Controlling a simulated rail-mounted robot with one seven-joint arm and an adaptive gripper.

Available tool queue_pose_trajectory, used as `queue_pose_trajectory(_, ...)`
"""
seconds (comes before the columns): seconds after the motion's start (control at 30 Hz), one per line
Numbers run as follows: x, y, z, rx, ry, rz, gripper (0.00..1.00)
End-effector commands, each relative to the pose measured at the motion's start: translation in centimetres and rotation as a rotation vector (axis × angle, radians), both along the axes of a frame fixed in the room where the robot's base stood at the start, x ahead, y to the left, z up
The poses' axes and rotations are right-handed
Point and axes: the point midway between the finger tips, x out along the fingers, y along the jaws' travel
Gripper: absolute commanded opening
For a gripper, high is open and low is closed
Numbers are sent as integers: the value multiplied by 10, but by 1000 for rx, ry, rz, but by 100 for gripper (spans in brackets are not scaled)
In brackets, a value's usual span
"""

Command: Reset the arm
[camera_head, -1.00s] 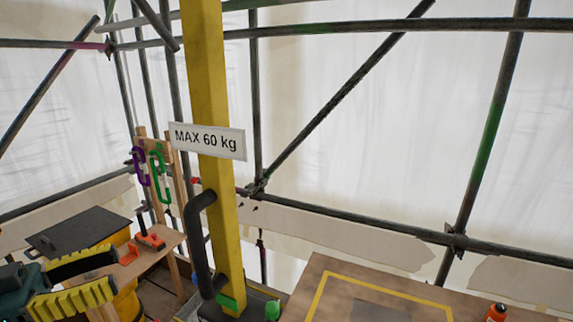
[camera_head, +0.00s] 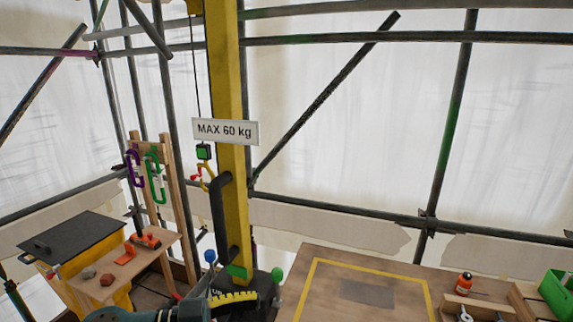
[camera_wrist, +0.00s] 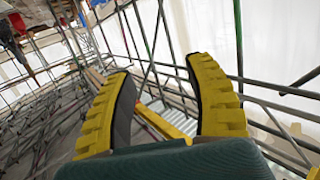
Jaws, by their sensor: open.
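My gripper (camera_wrist: 165,95) has yellow ribbed fingers with dark pads. They stand wide apart in the wrist view with nothing between them. In the head view, my gripper shows at the bottom, in front of the base of the yellow post. One yellow finger and part of the dark green housing are visible there; the rest is cut off by the frame edge. The wrist view looks out over scaffold poles, white sheeting and a grey floor.
The yellow post (camera_head: 229,80) carries a "MAX 60 kg" sign (camera_head: 224,131) and a dark handle. A hook (camera_head: 203,172) hangs beside it. A wooden shelf (camera_head: 150,262) with small parts stands left, by a yellow box with a black lid (camera_head: 75,232). A yellow-outlined wooden table (camera_head: 330,300) lies right.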

Motion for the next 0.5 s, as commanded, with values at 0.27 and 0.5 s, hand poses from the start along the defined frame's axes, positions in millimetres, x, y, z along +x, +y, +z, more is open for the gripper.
queue_pose_trajectory(0.27, -11, -164, -61, 374, -39, 91, 54)
queue_pose_trajectory(0.5, -38, -211, -19, 445, -193, 495, 54)
